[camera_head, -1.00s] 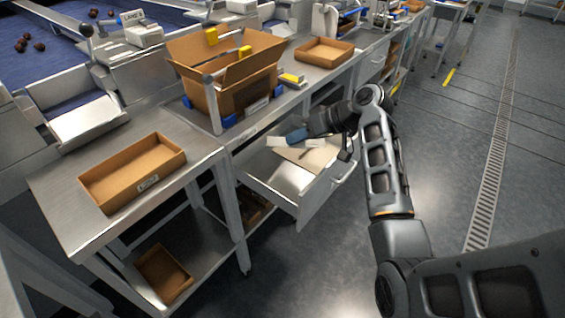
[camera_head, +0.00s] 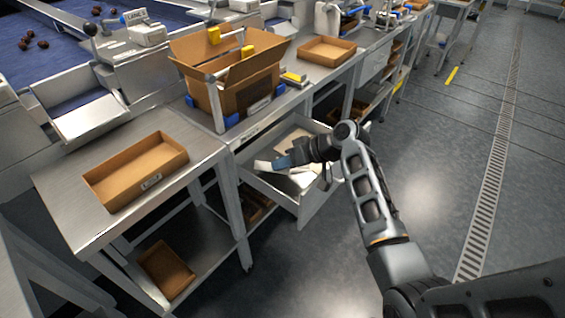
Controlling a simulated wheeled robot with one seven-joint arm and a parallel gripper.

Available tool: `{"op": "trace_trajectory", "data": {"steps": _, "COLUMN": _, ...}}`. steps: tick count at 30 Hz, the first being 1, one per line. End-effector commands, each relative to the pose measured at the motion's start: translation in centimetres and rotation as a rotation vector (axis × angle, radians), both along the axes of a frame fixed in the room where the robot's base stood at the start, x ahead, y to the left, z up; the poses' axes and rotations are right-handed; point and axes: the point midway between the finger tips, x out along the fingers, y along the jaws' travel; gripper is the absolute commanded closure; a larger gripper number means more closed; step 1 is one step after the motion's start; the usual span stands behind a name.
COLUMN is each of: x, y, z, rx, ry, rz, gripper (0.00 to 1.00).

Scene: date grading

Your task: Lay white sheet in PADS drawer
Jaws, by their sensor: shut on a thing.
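The open drawer (camera_head: 268,197) juts out from under the middle bench. Its label is too small to read. A beige flat piece (camera_head: 291,137) lies inside it toward the back. My gripper (camera_head: 281,162) is over the drawer with its bluish fingertips pointing left. It is shut on the white sheet (camera_head: 262,166), which sticks out to the left of the fingertips, over the drawer's left part. My wrist hides part of the drawer's inside. I cannot tell whether the sheet touches the drawer floor.
An open carton (camera_head: 245,97) stands on the bench above the drawer. A shallow brown tray (camera_head: 165,179) is on the near left bench, and another tray (camera_head: 327,50) is farther back. A brown box (camera_head: 165,272) sits on the lower shelf. The floor at right is clear.

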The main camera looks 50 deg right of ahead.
Motion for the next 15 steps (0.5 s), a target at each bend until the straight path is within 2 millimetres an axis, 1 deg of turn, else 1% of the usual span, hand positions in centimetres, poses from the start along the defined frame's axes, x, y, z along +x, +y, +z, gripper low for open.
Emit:
{"op": "trace_trajectory", "data": {"steps": 2, "x": 0.00, "y": -0.01, "z": -0.17, "rx": 0.000, "ry": 0.000, "rz": 0.000, "gripper": 1.00}}
{"op": "trace_trajectory", "data": {"steps": 3, "x": 0.01, "y": -0.01, "z": -0.15, "rx": 0.000, "ry": 0.000, "rz": 0.000, "gripper": 0.92}}
{"op": "trace_trajectory", "data": {"steps": 10, "x": 0.01, "y": -0.01, "z": -0.10, "rx": 0.000, "ry": 0.000, "rz": 0.000, "gripper": 0.70}}
{"op": "trace_trajectory", "data": {"steps": 11, "x": 0.01, "y": -0.01, "z": -0.10, "rx": 0.000, "ry": 0.000, "rz": 0.000, "gripper": 0.69}}
{"op": "trace_trajectory", "data": {"steps": 15, "x": 0.01, "y": -0.01, "z": -0.10, "rx": 0.000, "ry": 0.000, "rz": 0.000, "gripper": 0.69}}
